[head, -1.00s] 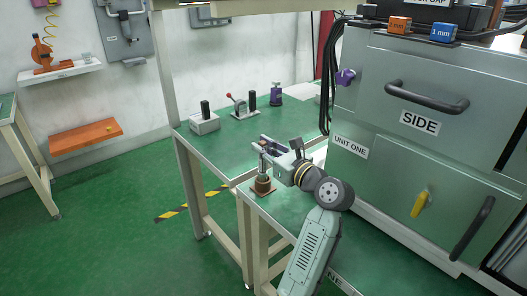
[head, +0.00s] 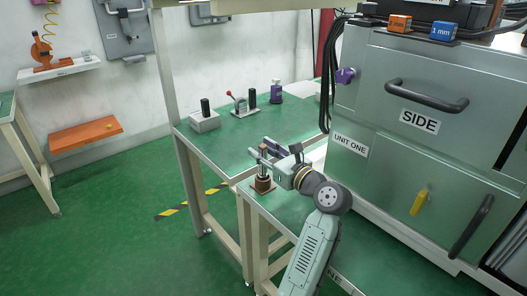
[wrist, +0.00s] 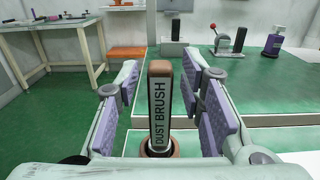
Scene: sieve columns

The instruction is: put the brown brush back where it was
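The brush stands upright, with a brown top, a grey handle and a black "DUST BRUSH" label, in the wrist view (wrist: 160,108). Its foot is at a round brown base, partly cut off there. In the head view the brush (head: 263,172) stands on a small brown pad (head: 264,188) near the left edge of the front green bench. My gripper (head: 267,152) is around its upper part. In the wrist view my gripper (wrist: 160,85) is open, with purple finger pads on both sides of the handle and gaps between.
The rear green bench (head: 224,138) holds a grey block with a black post (head: 205,120), a red-knobbed lever device (head: 239,103) and a purple bottle (head: 276,92). The large grey cabinet (head: 420,125) stands close on the right. Green floor is free at left.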

